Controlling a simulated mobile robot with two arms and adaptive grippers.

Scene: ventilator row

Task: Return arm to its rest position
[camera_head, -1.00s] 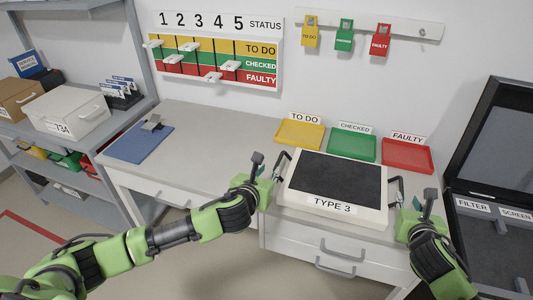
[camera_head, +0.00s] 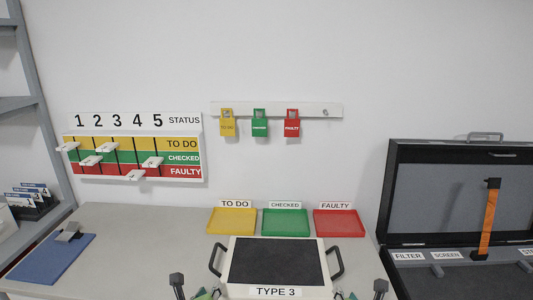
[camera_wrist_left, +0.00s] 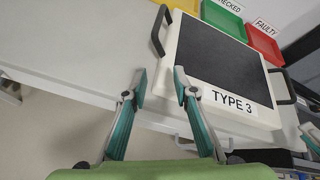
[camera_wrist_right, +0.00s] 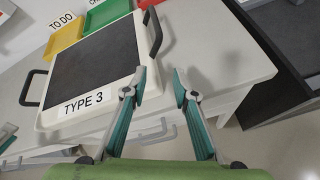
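The Type 3 unit (camera_head: 275,262), a white case with a dark top and black side handles, sits on the worktop. My left gripper (camera_wrist_left: 160,80) is open and empty, near the unit's left front corner and apart from the left handle (camera_wrist_left: 158,32). My right gripper (camera_wrist_right: 160,78) is open and empty, near the unit's right front corner and apart from the right handle (camera_wrist_right: 153,34). In the head view it is mostly cut off at the bottom edge (camera_head: 345,296).
Yellow (camera_head: 232,221), green (camera_head: 285,222) and red (camera_head: 339,223) trays lie behind the unit. A blue mat (camera_head: 50,259) lies at left. An open black case (camera_head: 400,190) stands at right. A status board (camera_head: 130,158) and tag rail (camera_head: 275,109) hang on the wall.

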